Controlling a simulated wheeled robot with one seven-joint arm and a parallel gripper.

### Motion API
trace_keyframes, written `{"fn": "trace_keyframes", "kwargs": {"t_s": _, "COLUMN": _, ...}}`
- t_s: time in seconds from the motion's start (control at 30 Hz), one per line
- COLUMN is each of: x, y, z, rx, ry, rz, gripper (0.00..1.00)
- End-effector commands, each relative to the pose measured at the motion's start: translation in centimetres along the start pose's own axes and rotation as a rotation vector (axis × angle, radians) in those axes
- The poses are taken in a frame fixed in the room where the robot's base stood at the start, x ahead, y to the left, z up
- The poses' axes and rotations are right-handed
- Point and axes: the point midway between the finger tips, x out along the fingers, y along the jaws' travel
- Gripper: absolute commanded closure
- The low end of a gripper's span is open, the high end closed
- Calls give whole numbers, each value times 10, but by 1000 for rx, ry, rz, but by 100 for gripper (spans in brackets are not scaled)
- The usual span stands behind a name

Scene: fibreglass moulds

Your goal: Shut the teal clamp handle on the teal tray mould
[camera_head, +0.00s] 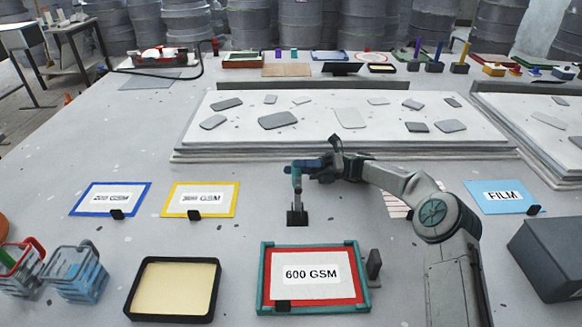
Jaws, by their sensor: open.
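The teal tray mould (265,272) lies at the front middle, a teal rim around a red inner frame and a white "600 GSM" card. Just behind its back edge a teal clamp handle (297,189) stands upright on a black base (297,217). My gripper (298,164) is open at the top of this handle, with my arm coming in from the right. It overlaps the handle's upper end in the picture. I cannot tell if they touch or if the handle is between the fingers.
A dark grey upright piece (374,265) stands at the tray's right edge. A black-rimmed cream tray (133,292) is to its left, and wire baskets (78,275) are farther left. A dark box (548,258) is at right. A low white slab (350,150) with grey pieces lies behind.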

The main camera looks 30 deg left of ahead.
Motion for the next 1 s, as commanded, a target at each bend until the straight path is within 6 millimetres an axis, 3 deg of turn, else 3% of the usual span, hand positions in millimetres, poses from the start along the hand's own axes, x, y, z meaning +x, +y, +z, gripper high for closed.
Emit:
{"fn": "trace_keyframes", "kwargs": {"t_s": 0.2, "x": 21, "y": -2, "z": -2, "rx": 0, "ry": 1, "rz": -1, "gripper": 54}}
{"fn": "trace_keyframes", "kwargs": {"t_s": 0.53, "x": 24, "y": -3, "z": -2, "rx": 0, "ry": 0, "rz": -1, "gripper": 54}}
{"fn": "trace_keyframes", "kwargs": {"t_s": 0.7, "x": 24, "y": -3, "z": -2, "rx": 1, "ry": 0, "rz": -1, "gripper": 100}}
{"fn": "trace_keyframes", "kwargs": {"t_s": 1.0, "x": 15, "y": 3, "z": -1, "rx": -29, "ry": 0, "rz": -13, "gripper": 100}}
